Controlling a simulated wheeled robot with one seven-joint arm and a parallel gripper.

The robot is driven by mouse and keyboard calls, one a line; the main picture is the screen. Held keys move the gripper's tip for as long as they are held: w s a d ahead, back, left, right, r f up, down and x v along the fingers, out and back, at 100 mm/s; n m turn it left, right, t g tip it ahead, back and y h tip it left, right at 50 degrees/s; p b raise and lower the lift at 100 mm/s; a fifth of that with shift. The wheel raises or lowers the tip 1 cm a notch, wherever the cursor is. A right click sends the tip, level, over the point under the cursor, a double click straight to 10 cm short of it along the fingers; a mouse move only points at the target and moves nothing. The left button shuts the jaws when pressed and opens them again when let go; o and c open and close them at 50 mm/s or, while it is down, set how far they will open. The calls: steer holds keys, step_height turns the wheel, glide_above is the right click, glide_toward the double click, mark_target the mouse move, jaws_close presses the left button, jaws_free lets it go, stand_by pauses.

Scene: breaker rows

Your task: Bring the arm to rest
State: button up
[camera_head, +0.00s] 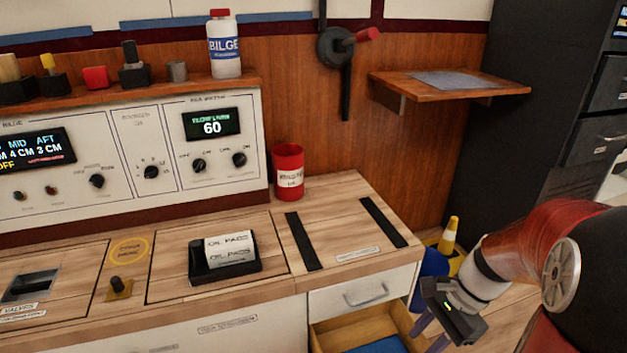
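My arm comes in from the right edge, bent, with red, white and black links. My gripper (430,335) hangs low at the lower right, pointing down beside the right end of the open drawer (335,332). Its two purplish fingers show apart with nothing visible between them. The fingertips are partly hard to make out against the drawer and floor.
The wooden counter (345,205) bears a red can (288,172) and a black tray with oil pads (232,252). A wall shelf (450,85), black cabinet (540,95) and yellow cone (449,237) stand near my arm. A closed drawer (363,292) is above the open one.

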steer(key=s+a+r+n+t+h+p, duration=0.1)
steer(key=s+a+r+n+t+h, duration=0.1)
steer(key=r+n, duration=0.5)
steer(key=s+a+r+n+t+h+p, duration=0.1)
steer(key=s+a+r+n+t+h, duration=0.2)
steer(key=r+n, duration=0.4)
steer(key=shift+s+a+r+t, duration=0.25)
steer(key=shift+s+r+t, duration=0.5)
steer(key=shift+t, duration=0.15)
